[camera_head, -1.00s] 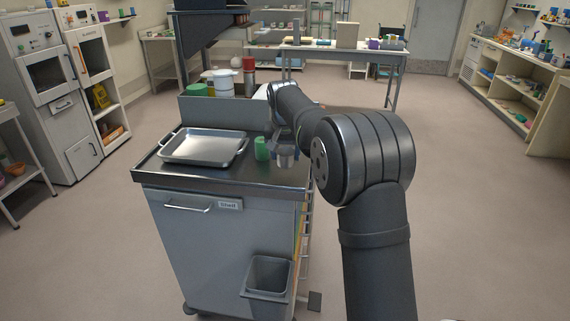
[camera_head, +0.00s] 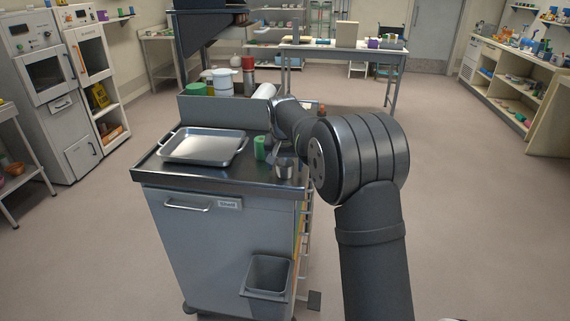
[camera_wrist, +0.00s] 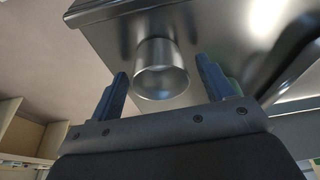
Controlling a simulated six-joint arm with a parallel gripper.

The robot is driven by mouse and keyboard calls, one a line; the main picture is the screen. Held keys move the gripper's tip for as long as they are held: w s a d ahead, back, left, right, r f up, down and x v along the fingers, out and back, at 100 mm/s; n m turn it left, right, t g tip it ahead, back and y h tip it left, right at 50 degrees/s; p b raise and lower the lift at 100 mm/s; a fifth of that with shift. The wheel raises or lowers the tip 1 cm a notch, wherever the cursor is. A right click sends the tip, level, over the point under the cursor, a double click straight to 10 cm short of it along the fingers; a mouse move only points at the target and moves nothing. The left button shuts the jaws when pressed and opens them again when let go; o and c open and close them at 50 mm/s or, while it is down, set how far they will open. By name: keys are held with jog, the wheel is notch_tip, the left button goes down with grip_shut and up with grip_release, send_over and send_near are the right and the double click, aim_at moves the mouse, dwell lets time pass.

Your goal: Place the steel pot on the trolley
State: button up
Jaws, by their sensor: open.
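The steel pot (camera_head: 284,170) is a small shiny cylinder standing upright on the trolley's dark steel top (camera_head: 225,172), near its front right edge. My gripper (camera_head: 285,154) is just above and behind it, small and partly hidden by my arm in the head view. In the wrist view the pot (camera_wrist: 156,68) shows its round open rim toward the camera. The two blue fingers of my gripper (camera_wrist: 160,68) are spread on either side of it, with a visible gap at each side. The pot rests on the trolley top (camera_wrist: 95,10) there.
A shallow steel tray (camera_head: 203,158) fills the trolley's left side. A green can (camera_head: 260,148) stands close beside the pot. White containers (camera_head: 223,80) and a red bottle (camera_head: 248,76) stand along the back ledge. A grey bin (camera_head: 268,277) hangs on the front.

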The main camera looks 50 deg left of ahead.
jog(key=v, duration=1.2)
jog(key=shift+r, duration=0.2)
jog(key=shift+f, duration=0.15)
jog(key=x, duration=1.1)
jog(key=shift+f, duration=0.35)
jog(key=shift+w+a+r, duration=0.1)
jog(key=shift+a, duration=0.05)
jog(key=shift+r, duration=1.5)
